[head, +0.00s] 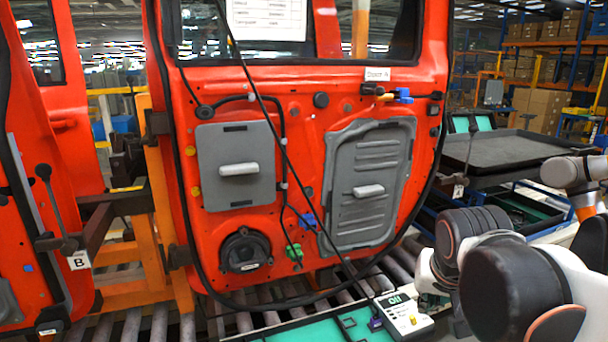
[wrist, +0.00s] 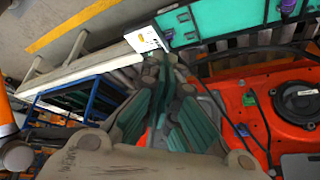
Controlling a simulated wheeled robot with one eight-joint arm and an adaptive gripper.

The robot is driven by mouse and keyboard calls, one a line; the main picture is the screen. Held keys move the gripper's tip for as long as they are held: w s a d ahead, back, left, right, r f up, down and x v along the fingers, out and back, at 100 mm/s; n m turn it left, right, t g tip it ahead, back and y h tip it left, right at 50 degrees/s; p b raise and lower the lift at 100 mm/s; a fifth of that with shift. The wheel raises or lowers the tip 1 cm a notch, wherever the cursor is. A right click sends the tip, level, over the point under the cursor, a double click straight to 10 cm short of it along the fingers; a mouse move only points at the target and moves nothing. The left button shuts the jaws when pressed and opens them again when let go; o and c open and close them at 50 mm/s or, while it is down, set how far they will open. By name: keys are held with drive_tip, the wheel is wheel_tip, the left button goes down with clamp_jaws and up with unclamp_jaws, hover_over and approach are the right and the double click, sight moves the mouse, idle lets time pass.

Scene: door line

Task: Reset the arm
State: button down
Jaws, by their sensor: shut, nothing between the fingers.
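My gripper (wrist: 170,66) shows in the wrist view, its grey fingers with teal pads closed together and nothing between them. Beyond its tips lies a white tester box (wrist: 148,39), apart from the fingers as far as I can tell. My arm (head: 510,280) is at the lower right of the head view, to the right of the red door (head: 310,112) labelled "Door A". The gripper itself cannot be made out in the head view.
The door hangs over a roller conveyor (head: 130,325). The tester box (head: 404,313) sits at a teal tray (head: 310,332) below the door. Another red door (head: 45,225) marked B is at left. A dark-topped table (head: 520,150) stands behind my arm.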

drive_tip(key=s+a+f+n+t+y, duration=0.1)
drive_tip(key=s+a+f+n, duration=0.2)
drive_tip(key=s, duration=0.8)
drive_tip(key=shift+s+a+n+t, duration=0.2)
drive_tip(key=shift+s+n+t, duration=0.1)
